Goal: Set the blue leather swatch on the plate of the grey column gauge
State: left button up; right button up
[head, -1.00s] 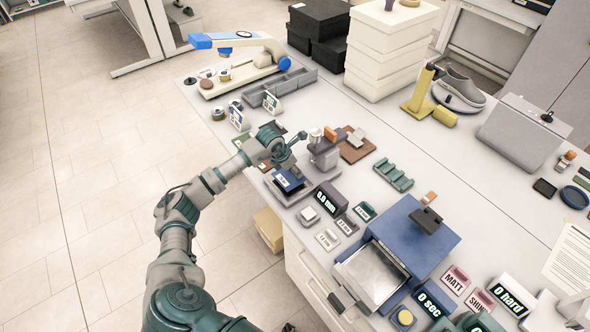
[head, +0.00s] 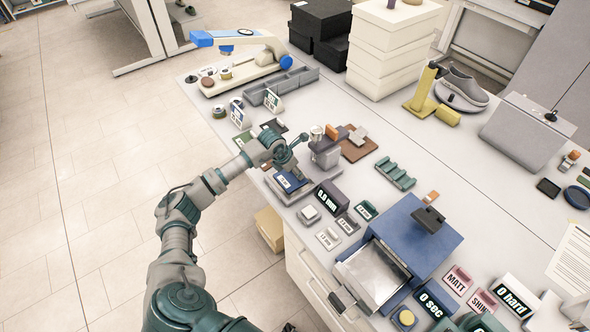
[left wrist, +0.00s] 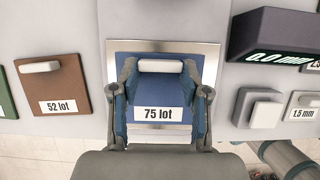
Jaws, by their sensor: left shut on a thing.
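The blue leather swatch (left wrist: 146,88), labelled "75 lot", has a white grip bar (left wrist: 160,66) on top. My left gripper (left wrist: 160,72) is shut on it, one finger at each end of the bar. The swatch lies over the silver plate (left wrist: 209,54) of the grey column gauge, nearly square to it; any small gap beneath cannot be told. In the head view the swatch (head: 287,184) is under my left gripper (head: 296,172), beside the gauge's column (head: 326,156). My right gripper is not in view.
A display (head: 329,198) reading 0.0 mm stands right of the plate. A brown swatch (left wrist: 54,85) labelled "52 lot" lies left of it in the left wrist view. Small labelled blocks (head: 328,238) and a blue machine (head: 412,240) are nearby. The table's front edge is close.

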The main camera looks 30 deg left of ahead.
aim_at(284, 181)
pick_arm(q)
jog(key=shift+f, duration=0.15)
jog(key=o, duration=0.8)
jog(key=shift+o, duration=1.1)
jog(key=v, duration=1.2)
